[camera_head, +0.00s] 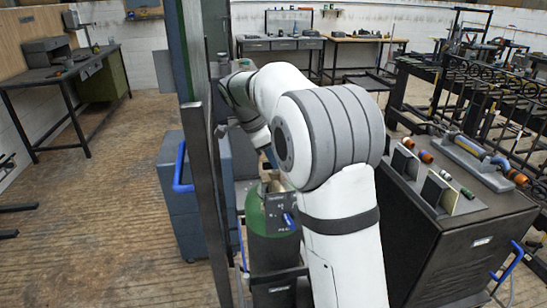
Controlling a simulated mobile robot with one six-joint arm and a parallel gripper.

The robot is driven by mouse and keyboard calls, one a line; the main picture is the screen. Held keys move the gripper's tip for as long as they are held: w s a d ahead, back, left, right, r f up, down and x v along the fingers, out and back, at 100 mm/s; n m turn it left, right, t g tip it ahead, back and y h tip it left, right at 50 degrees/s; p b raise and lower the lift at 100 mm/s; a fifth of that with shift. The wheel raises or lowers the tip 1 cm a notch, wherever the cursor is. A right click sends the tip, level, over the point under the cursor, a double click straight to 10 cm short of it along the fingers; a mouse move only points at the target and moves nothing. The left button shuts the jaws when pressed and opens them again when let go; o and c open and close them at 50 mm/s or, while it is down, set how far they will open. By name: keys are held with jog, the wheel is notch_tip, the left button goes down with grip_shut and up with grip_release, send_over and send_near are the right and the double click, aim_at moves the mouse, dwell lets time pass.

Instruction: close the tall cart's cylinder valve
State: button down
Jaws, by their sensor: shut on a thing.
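A green gas cylinder (270,215) stands upright in the lower middle, just left of my arm. Its brassy valve (275,185) is at the top, with a dark tag (283,212) carrying a blue mark below it. The tall cart's dark upright (205,190) rises beside the cylinder on the left. My arm bends over from the right, and my gripper (268,160) points down at the valve top, partly hidden behind my elbow. The gripper is shut on the valve; its fingertips and the handwheel are too small and covered to see clearly.
A blue-grey cabinet (180,205) with a blue handle (181,168) stands left of the upright. A dark console (440,240) with several small cylinders on top is close on the right. Wooden floor (90,220) is open at left; workbenches (60,75) line the walls.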

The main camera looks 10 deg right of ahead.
jog(key=c, duration=1.5)
grip_release()
jog(key=shift+o, duration=0.2)
